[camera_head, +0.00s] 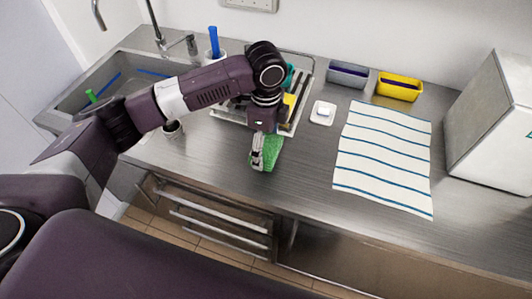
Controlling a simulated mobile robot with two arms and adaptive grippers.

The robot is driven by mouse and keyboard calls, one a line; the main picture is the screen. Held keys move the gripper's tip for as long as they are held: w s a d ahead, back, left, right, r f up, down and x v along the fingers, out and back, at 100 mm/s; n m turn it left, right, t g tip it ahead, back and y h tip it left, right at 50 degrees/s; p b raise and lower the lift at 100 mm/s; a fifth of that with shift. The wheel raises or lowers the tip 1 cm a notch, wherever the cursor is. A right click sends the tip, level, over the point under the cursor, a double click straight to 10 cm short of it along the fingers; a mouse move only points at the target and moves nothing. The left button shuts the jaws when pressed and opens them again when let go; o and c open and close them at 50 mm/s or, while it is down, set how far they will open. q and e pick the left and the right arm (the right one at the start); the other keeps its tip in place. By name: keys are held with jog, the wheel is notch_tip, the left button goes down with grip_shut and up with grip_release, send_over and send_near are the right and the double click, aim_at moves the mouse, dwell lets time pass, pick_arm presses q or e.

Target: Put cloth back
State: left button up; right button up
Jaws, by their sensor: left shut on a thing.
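A green cloth (272,150) is in my left gripper (259,162), which is shut on it. The gripper points down over the steel counter near its front edge, in front of the drying rack. I cannot tell whether the cloth touches the counter. Part of the cloth is hidden by the fingers. A white towel with blue stripes (383,158) lies flat on the counter to the right. My right gripper is not in view.
The steel counter (205,160) has a sink (75,92) at the left. My left arm partly hides the rack (301,100). A white soap dish (322,114), a grey bin (347,75) and a yellow bin (398,88) stand behind. A white box (494,125) is at the right.

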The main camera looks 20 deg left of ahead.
aim_at(266, 154)
pick_arm(q)
jog(key=shift+f, duration=0.3)
notch_tip(266, 154, down, 4)
jog(key=shift+f+p, duration=0.1)
jog(key=shift+p, duration=0.3)
jog(key=o, duration=1)
jog(key=shift+f, duration=0.1)
jog(key=shift+r, duration=0.6)
notch_tip(266, 154, up, 11)
jog(key=b, duration=0.3)
